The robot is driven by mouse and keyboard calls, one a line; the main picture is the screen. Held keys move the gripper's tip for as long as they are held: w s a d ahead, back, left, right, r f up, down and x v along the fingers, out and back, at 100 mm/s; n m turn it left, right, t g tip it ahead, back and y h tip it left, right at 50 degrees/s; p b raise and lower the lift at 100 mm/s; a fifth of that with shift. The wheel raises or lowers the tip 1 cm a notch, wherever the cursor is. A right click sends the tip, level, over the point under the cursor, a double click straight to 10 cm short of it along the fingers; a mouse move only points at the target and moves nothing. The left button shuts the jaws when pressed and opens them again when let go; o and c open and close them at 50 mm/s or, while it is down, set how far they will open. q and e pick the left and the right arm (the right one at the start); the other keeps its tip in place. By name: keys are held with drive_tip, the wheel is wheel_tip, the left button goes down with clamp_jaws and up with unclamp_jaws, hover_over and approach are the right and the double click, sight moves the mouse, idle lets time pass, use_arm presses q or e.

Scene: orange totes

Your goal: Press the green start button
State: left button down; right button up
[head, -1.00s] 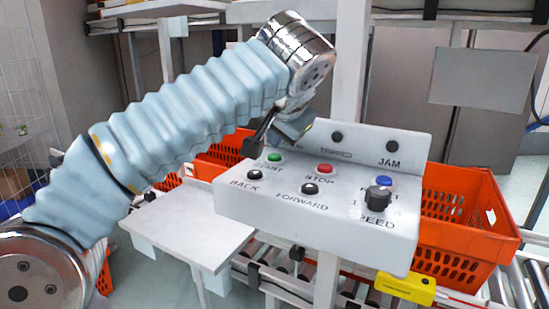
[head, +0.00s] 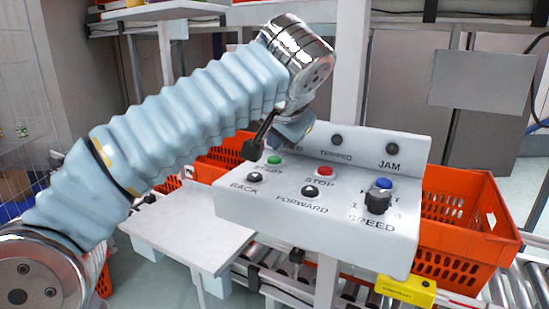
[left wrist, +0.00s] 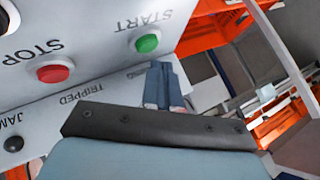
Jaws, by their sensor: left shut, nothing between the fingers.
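The green start button (head: 274,160) sits at the upper left of the white control panel (head: 300,228), above the black BACK button (head: 255,177). My left gripper (head: 252,150) is shut and empty, with its dark fingertips just left of and slightly above the green button in the head view. The left wrist view shows the green button (left wrist: 147,43) next to the START label, with the shut fingers (left wrist: 162,68) a little below it in the picture. A gap shows between them there, so I see no contact. My right gripper is not in view.
The red STOP button (head: 325,171), the black FORWARD button (head: 310,191), a blue button (head: 384,184) and the black SPEED knob (head: 377,202) share the panel. An orange tote (head: 465,225) stands right of it, over rollers. A white shelf (head: 190,232) lies at left.

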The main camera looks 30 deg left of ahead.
use_arm(q)
drive_tip(key=shift+f, duration=0.1)
idle(0.7)
drive_tip(key=shift+f, duration=0.35)
